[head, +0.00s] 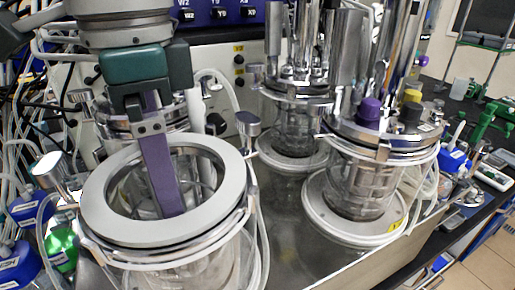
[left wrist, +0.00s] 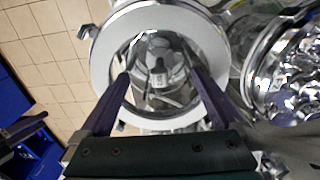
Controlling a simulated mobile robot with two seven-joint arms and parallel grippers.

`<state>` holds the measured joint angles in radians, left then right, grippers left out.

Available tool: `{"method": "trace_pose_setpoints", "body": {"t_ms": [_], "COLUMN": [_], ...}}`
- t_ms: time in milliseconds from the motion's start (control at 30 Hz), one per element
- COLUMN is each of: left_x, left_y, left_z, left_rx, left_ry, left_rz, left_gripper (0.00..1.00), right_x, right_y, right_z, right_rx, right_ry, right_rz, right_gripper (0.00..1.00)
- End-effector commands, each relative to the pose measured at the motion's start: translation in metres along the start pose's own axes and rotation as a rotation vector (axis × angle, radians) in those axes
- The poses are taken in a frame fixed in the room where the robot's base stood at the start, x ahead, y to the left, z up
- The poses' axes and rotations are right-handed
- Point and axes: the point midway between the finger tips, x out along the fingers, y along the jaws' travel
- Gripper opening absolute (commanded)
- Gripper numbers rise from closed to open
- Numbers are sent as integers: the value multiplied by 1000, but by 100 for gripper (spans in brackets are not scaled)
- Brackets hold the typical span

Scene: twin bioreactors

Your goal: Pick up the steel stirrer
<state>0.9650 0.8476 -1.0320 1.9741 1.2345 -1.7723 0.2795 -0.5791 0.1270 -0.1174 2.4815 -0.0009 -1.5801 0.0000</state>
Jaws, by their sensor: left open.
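The open glass vessel (head: 215,252) with a wide pale ring rim stands at the front left in the head view. In the left wrist view its ring (left wrist: 108,58) is seen from above, with a shiny metal piece that looks like the steel stirrer (left wrist: 158,78) inside. My left gripper (head: 172,210) points down over the vessel, its purple fingers reaching into the opening. In the left wrist view the gripper (left wrist: 160,72) is open, its fingers apart on either side of the stirrer, with nothing held. The stirrer's lower part is unclear. My right gripper is not visible.
A second glass vessel (head: 362,185) with a crowded steel lid stands at the right, and more steel-topped glassware (head: 293,125) stands behind. Hoses and cables crowd the left. Blue and green bottles (head: 62,247) stand at the lower left. A bench with green items (head: 490,118) lies far right.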

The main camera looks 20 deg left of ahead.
Motion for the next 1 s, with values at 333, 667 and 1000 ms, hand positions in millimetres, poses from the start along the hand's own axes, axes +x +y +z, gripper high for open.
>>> {"method": "trace_pose_setpoints", "body": {"t_ms": [333,667,1000], "left_x": [46,55,55], "left_y": [2,2,2], "left_z": [-3,-3,-3], "left_rx": [0,2,2], "left_ry": [-1,1,2], "left_rz": [1,-2,-2], "left_gripper": [100,100,62], "right_x": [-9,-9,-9], "right_y": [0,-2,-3], "right_z": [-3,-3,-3], "right_rx": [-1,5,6], "right_ry": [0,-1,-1], "right_rz": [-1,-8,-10], "right_gripper": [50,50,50]}}
